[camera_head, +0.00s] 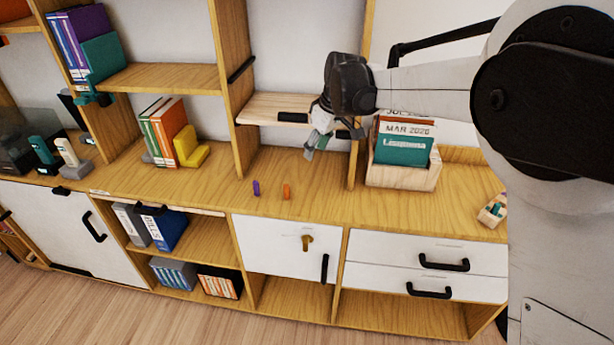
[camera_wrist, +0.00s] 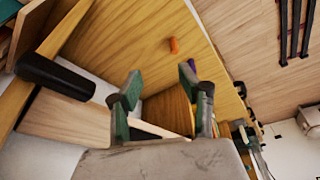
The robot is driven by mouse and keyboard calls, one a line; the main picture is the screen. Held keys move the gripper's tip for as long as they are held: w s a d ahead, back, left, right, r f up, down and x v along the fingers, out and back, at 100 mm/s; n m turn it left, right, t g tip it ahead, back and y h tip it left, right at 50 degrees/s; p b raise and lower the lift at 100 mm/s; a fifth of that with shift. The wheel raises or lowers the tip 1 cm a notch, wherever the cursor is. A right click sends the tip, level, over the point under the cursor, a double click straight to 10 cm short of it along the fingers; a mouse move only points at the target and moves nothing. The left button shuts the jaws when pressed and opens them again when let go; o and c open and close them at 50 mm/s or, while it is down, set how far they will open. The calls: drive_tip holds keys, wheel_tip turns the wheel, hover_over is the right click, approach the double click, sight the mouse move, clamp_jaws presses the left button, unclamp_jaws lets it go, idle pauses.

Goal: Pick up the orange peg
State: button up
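The orange peg (camera_head: 287,191) stands on the wooden counter near its front edge, above the white cabinet door. It also shows in the wrist view (camera_wrist: 174,45), beyond my fingertips and clear of them. A purple peg (camera_head: 256,188) stands just to its left in the head view and shows partly behind a fingertip in the wrist view (camera_wrist: 191,64). My gripper (camera_head: 312,150) hangs above the counter, behind and to the right of the pegs. In the wrist view its two green-padded fingers (camera_wrist: 168,90) are spread apart with nothing between them.
A wooden box of cards (camera_head: 402,178) stands right of my gripper. A shelf board (camera_head: 270,109) and upright panels are close behind it. Orange and green books with a yellow bookend (camera_head: 190,148) stand to the left. The counter around the pegs is clear.

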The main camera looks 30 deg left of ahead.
drive_tip(key=n, duration=0.1)
approach(287, 185)
drive_tip(key=shift+n+g, duration=0.3)
drive_tip(key=shift+g, duration=0.1)
drive_tip(key=x, duration=0.5)
drive_tip(key=shift+w+a, duration=0.15)
drive_tip(key=shift+w, duration=0.25)
drive_tip(key=shift+x, duration=2.85)
drive_tip(key=shift+s, duration=0.15)
drive_tip(key=shift+c, duration=0.5)
drive_tip(key=c, duration=0.8)
